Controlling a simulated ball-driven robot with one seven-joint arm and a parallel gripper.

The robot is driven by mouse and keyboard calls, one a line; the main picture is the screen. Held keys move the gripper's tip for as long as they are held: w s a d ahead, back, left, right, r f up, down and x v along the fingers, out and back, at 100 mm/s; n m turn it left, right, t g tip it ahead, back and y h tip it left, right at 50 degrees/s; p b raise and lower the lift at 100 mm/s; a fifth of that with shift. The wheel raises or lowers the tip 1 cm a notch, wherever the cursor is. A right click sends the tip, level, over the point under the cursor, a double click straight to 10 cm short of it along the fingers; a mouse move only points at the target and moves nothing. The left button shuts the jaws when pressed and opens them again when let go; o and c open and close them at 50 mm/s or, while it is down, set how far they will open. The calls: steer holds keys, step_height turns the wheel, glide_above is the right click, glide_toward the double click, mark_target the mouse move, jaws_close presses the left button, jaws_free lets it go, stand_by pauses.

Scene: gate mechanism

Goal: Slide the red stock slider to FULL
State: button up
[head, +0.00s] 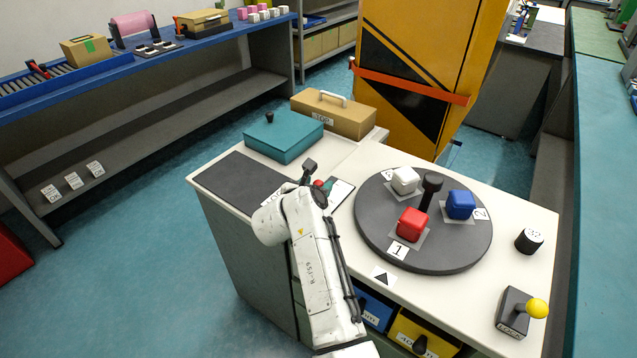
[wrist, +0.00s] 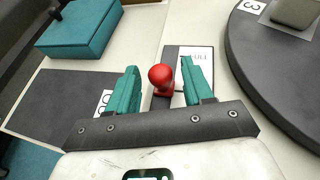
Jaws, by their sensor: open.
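The red stock slider knob (wrist: 161,77) stands upright between my gripper's two teal fingers in the wrist view, with a visible gap to each side. My gripper (wrist: 160,85) is open around it. The slider's dark track is partly hidden by my gripper. A white FULL label (wrist: 198,57) lies just right of the knob, partly behind the right finger. In the head view, the red knob (head: 318,184) shows only as a small patch beside my gripper (head: 322,187), and my arm hides much around it.
A teal lidded box (head: 283,136) and a tan case (head: 333,114) stand behind. A dark turntable (head: 455,258) with red, blue and white blocks is at right. A dark mat (head: 240,182) lies at left, with a partly hidden label (wrist: 103,103) beside my left finger.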

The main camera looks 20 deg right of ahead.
steer(key=shift+x, duration=0.95)
jaws_close()
